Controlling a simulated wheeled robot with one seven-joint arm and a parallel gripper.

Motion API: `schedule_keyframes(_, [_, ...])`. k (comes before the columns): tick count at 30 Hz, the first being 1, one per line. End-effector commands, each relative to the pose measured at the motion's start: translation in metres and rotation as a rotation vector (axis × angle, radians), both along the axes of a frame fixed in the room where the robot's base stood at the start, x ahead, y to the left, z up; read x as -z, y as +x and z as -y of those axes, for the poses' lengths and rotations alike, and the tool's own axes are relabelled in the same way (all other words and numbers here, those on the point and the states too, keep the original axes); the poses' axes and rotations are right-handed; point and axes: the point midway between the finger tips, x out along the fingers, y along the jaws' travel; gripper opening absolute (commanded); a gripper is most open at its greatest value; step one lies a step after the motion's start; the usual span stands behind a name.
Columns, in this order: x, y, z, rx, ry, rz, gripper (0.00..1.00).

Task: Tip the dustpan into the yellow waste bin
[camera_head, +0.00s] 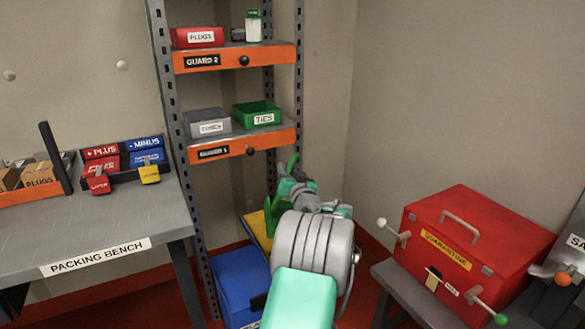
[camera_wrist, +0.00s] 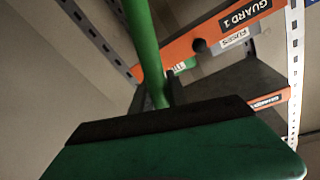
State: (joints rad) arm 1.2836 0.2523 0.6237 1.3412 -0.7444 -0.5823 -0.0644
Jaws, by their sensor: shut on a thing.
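The green dustpan (camera_head: 272,218) is in my gripper (camera_head: 290,188), beyond my arm in the head view. Its green pan (camera_wrist: 180,152) fills the bottom of the wrist view, with a dark band along its upper edge and a green handle (camera_wrist: 143,45) rising behind. The gripper is shut on the dustpan; the fingers' exact contact is hard to see. The yellow waste bin (camera_head: 256,231) shows only in part, below and left of the dustpan, partly hidden by my arm and the dustpan. The pan's contents cannot be made out.
A blue bin (camera_head: 238,280) stands in front of the yellow one. A shelf rack (camera_head: 180,170) with orange-fronted shelves rises behind. The packing bench (camera_head: 110,225) is at left. A red box (camera_head: 470,240) with projecting levers sits on a grey stand at right.

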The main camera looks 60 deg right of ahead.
Motion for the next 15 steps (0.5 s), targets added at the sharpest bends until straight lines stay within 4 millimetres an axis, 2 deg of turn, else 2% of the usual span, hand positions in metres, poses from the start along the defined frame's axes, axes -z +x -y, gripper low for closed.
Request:
schedule_keyframes(4, [-0.008,0.013,-0.011,-0.001,-0.057,-0.061,0.00])
schedule_keyframes(15, [-0.014,0.043,-0.037,0.003,-0.188,-0.217,0.00])
